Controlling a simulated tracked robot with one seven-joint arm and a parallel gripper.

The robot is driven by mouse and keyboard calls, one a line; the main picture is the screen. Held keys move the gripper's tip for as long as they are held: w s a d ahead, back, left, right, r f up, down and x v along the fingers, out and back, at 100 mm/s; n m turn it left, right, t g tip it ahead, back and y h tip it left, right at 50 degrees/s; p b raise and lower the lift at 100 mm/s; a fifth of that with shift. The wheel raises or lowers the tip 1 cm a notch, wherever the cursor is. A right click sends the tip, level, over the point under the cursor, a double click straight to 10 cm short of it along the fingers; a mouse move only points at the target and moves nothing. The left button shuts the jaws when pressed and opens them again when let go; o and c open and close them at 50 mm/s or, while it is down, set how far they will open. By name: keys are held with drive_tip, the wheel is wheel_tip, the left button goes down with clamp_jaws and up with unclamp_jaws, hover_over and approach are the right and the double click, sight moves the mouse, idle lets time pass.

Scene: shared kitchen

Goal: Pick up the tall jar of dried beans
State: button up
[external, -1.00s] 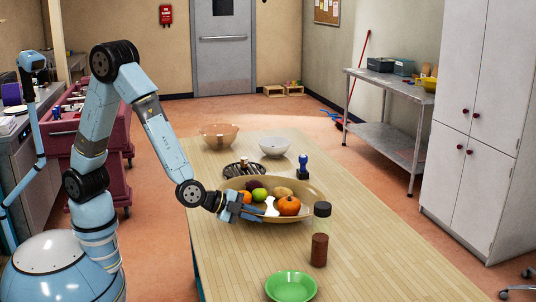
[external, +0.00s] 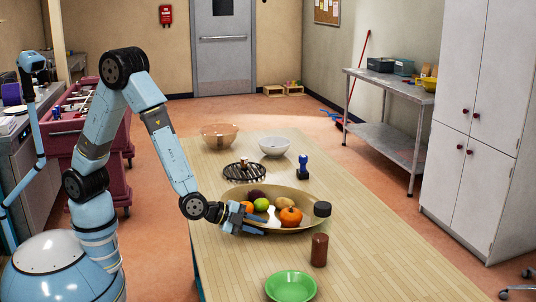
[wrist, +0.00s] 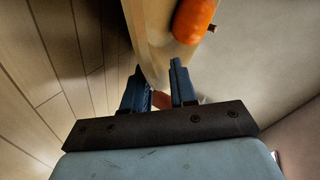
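The tall jar stands upright on the wooden table, to the right of my gripper. Its dark lid (external: 322,209) and red-brown beans (external: 319,250) show; the clear glass between is hard to see. My gripper (external: 262,224) is at the near left edge of the fruit bowl, pointing right towards the jar and apart from it. In the wrist view my gripper (wrist: 158,80) is open, its two blue fingers apart. A small reddish-brown patch (wrist: 160,99) shows between them, probably the beans.
The wide tan bowl (external: 290,226) holds an orange pumpkin (external: 290,216) and several fruits right beside my gripper. A green bowl (external: 291,286) is nearest the camera. A stamp-like blue item (external: 303,168), a black rack and two bowls stand farther back. The table's right side is clear.

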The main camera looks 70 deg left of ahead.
drive_tip(key=shift+o, duration=1)
drive_tip(key=shift+s+r, duration=0.1)
